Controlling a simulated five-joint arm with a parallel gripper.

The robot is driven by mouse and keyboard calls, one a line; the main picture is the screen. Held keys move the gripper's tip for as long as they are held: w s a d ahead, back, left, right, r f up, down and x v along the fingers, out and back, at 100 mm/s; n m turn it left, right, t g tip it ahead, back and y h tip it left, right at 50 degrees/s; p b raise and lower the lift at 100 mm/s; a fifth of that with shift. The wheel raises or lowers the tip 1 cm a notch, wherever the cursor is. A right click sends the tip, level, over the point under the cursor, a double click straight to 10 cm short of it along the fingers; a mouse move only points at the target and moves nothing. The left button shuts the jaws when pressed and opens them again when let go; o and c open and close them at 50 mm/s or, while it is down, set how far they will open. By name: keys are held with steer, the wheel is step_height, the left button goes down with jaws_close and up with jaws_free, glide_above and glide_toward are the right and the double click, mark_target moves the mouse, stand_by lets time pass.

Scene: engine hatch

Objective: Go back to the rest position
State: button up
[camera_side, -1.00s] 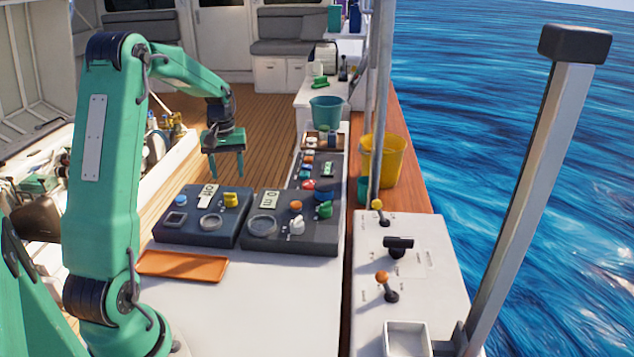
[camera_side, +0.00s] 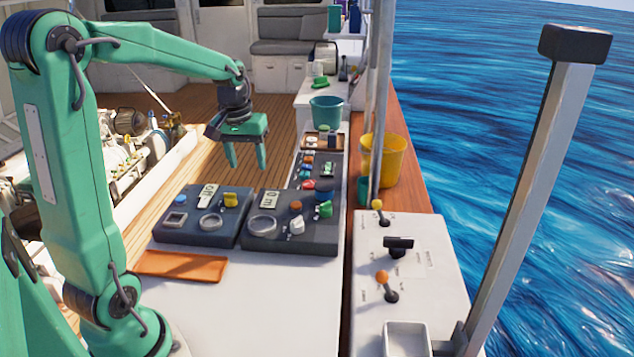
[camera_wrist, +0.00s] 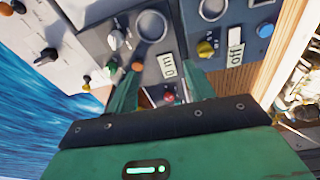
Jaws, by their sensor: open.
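My gripper (camera_side: 246,160) is open and empty. In the side view it hangs in the air with its fingers pointing down, above and behind the two dark control boxes and apart from them. In the wrist view the two green fingers of my gripper (camera_wrist: 160,98) are spread, with the panels beyond them. The left control box (camera_side: 188,232) has a yellow knob (camera_side: 230,200) and a blue button. The right control box (camera_side: 292,243) has orange, white and green controls and a label plate.
An orange tray (camera_side: 182,266) lies on the white counter in front of the boxes. A teal bucket (camera_side: 326,113) and a yellow bucket (camera_side: 381,160) stand farther back. A metal pole rises beside the yellow bucket. A white lever console (camera_side: 420,290) is at the right. An open engine hatch (camera_side: 130,160) is at the left.

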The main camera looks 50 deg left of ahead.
steer(key=s+d+r+m+t, duration=0.2)
steer(key=s+d, duration=0.4)
steer(key=d, duration=0.3)
steer(key=s+d+r+m+t, duration=0.1)
steer(key=s+d+m, duration=0.4)
steer(key=d, duration=0.3)
steer(key=shift+s+d+r+t+h, duration=0.3)
steer(key=shift+s+d+r+t, duration=0.1)
steer(key=shift+s, duration=0.1)
steer(key=shift+o, duration=0.2)
steer(key=shift+s+d+f+m, duration=0.25)
steer(key=shift+s+d+m, duration=0.15)
steer(key=shift+s+m, duration=0.15)
steer(key=o, duration=0.7)
steer(key=shift+r, duration=0.1)
steer(key=o, duration=0.3)
steer(key=shift+w+d+r, duration=0.1)
steer(key=shift+w, duration=0.1)
steer(key=w+d+r+m+g, duration=0.1)
steer(key=w+d+r+m, duration=0.15)
steer(key=w, duration=0.35)
steer(key=w+d+r+m+g, duration=0.1)
steer(key=w+d+m+g, duration=0.15)
steer(key=w, duration=0.45)
steer(key=w+d+f+m+g, duration=0.2)
steer(key=w+d+f+m, duration=0.2)
steer(key=w+d, duration=0.5)
steer(key=shift+w+f, duration=0.5)
steer(key=shift+w, duration=0.7)
